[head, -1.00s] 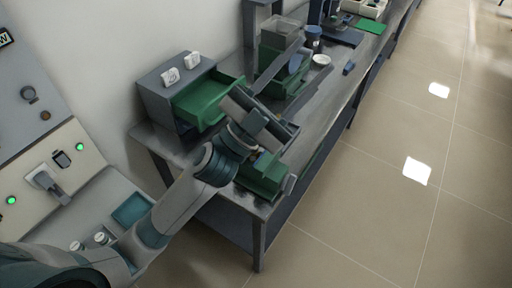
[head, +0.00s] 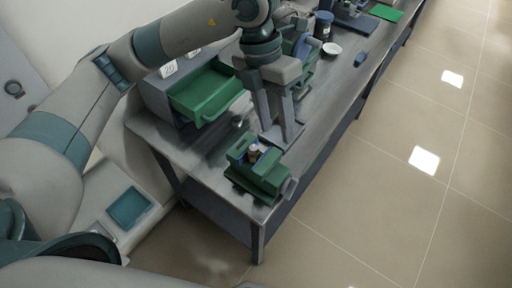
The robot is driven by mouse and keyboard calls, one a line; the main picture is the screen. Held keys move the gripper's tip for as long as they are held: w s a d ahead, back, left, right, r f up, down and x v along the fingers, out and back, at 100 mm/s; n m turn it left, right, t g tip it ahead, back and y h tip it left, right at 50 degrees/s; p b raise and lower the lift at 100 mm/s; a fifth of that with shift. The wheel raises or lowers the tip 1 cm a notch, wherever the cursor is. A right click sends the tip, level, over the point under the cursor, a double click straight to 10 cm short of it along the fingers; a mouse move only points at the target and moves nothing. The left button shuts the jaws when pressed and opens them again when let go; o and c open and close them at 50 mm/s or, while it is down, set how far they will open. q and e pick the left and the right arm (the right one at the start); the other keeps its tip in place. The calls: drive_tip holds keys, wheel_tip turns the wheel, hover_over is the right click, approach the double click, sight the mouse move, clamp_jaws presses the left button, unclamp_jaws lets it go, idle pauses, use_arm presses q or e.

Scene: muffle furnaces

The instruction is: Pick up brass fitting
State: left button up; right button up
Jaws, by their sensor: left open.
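My left gripper (head: 281,136) points down over the bench, its two fingers spread apart with nothing visible between them. Its fingertips are just behind and right of a green block-like holder (head: 266,178) at the bench's near corner. A small brownish object with a pale top (head: 254,153) sits in the holder's recess; it may be the brass fitting, but it is too small to be sure. The gripper appears apart from it. A small dark round piece (head: 237,121) stands on the bench near the open drawer. My right gripper is not in view.
A grey cabinet with an open green drawer (head: 208,92) stands at the bench's left. Behind the gripper are a dark blue jar (head: 323,25), a white dish (head: 332,49) and a green mat (head: 385,13). Bare metal bench top (head: 200,152) lies left of the holder.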

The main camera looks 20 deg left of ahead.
use_arm(q)
drive_tip(key=w+a+r+n+t+y, duration=0.1)
drive_tip(key=w+a+y, duration=0.1)
drive_tip(key=w+a, duration=0.2)
drive_tip(key=shift+a+r+y, duration=0.3)
drive_tip(key=shift+a+r, duration=0.05)
drive_tip(key=shift+a, duration=0.55)
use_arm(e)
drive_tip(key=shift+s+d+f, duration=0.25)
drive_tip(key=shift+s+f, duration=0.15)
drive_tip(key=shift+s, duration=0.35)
use_arm(q)
wheel_tip(320, 180, down, 12)
drive_tip(key=p, duration=0.4)
drive_tip(key=shift+r+p, duration=0.2)
drive_tip(key=shift+p, duration=0.1)
drive_tip(key=shift+f, duration=0.35)
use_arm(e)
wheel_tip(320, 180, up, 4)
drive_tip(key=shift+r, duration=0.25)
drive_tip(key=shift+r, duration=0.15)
